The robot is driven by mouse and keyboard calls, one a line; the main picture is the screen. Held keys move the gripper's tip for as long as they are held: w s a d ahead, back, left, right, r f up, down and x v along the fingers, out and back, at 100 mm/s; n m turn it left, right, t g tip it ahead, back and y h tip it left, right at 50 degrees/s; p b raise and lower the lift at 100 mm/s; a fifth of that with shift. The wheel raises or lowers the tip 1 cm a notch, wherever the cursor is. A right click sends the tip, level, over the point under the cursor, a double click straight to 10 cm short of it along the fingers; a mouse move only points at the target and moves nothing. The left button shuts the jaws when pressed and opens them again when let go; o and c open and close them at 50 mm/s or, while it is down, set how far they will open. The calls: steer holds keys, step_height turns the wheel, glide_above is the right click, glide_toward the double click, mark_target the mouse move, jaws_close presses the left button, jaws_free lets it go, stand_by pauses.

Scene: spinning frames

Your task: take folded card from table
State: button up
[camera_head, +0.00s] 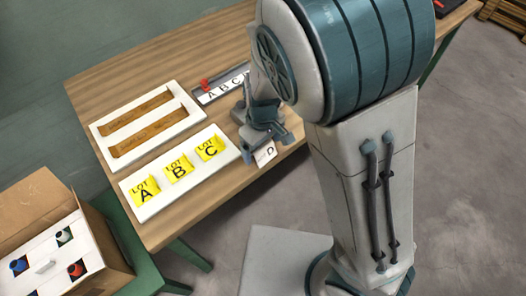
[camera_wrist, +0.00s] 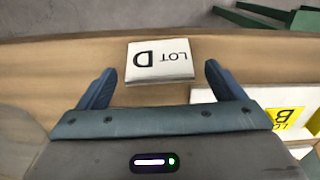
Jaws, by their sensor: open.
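A white folded card (camera_wrist: 160,61) marked "LOT D" lies on the wooden table (camera_wrist: 60,60), close to its edge. In the head view the card (camera_head: 265,154) shows only partly, with my gripper above it. My gripper (camera_wrist: 157,88) is open, its two blue fingers to either side of the card's near part in the wrist view. Nothing is between the fingers but table and the card's near edge. I cannot tell how high the fingertips are above the table.
A white board (camera_head: 152,208) with yellow cards A, B and C stands left of my gripper. Behind it is a white tray (camera_head: 100,130) with two wooden slots. A rail (camera_head: 205,98) with letters and a red piece lies at the back. An open cardboard box (camera_head: 108,254) is at lower left.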

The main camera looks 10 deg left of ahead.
steer(key=shift+f, duration=1.2)
steer(key=c, duration=1)
steer(key=shift+c, duration=0.2)
steer(key=shift+r, duration=0.15)
